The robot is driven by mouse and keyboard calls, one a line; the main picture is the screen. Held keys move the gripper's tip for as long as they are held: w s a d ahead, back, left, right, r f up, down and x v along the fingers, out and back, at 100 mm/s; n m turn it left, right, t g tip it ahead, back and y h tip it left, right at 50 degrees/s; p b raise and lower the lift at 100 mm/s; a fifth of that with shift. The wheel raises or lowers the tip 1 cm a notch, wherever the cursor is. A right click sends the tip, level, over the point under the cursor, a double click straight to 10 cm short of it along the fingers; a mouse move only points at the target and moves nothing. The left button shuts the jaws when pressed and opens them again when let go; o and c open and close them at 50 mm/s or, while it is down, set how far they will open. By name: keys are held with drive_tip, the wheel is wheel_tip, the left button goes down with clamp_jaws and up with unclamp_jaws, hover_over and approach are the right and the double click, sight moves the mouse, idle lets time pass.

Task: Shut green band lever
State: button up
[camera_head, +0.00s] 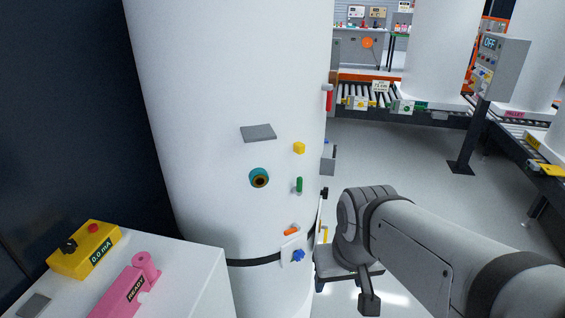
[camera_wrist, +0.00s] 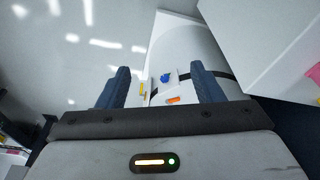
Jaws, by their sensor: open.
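A small green lever (camera_head: 299,185) stands upright on the front of the white tank (camera_head: 200,120), above the tank's black band (camera_head: 255,261). I cannot make it out in the wrist view. An orange lever (camera_head: 291,230) and a blue knob (camera_head: 298,255) sit lower, near the band. The wrist view also shows the orange lever (camera_wrist: 173,100) and the blue knob (camera_wrist: 165,77) between my fingers. My gripper (camera_wrist: 162,78) is open and empty.
A teal-ringed port (camera_head: 259,178), a yellow block (camera_head: 299,147) and a grey plate (camera_head: 258,132) are on the tank. A white cabinet (camera_head: 190,285) with a yellow box (camera_head: 85,250) and pink device (camera_head: 130,288) stands at left.

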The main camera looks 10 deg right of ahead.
drive_tip(key=shift+c, duration=0.2)
drive_tip(key=shift+w+d, duration=0.1)
drive_tip(key=shift+w, duration=0.2)
drive_tip(key=shift+c, duration=0.8)
drive_tip(key=w+d+t, duration=0.2)
drive_tip(key=w, duration=0.5)
drive_tip(key=w+d+f+t+h, duration=0.1)
drive_tip(key=w+d+t, duration=0.1)
drive_tip(key=w, duration=0.5)
drive_tip(key=w+d+f+n+t+b, duration=0.1)
drive_tip(key=w+d+t, duration=0.2)
drive_tip(key=w, duration=0.4)
drive_tip(key=shift+c, duration=1.4)
drive_tip(key=n+t+y+b, duration=0.1)
drive_tip(key=n+t+y, duration=0.45)
drive_tip(key=y, duration=0.45)
approach(301, 182)
drive_tip(key=p+x, duration=0.1)
drive_tip(key=x, duration=0.7)
drive_tip(key=shift+w+f, duration=0.1)
drive_tip(key=shift+c, duration=0.6)
clamp_jaws()
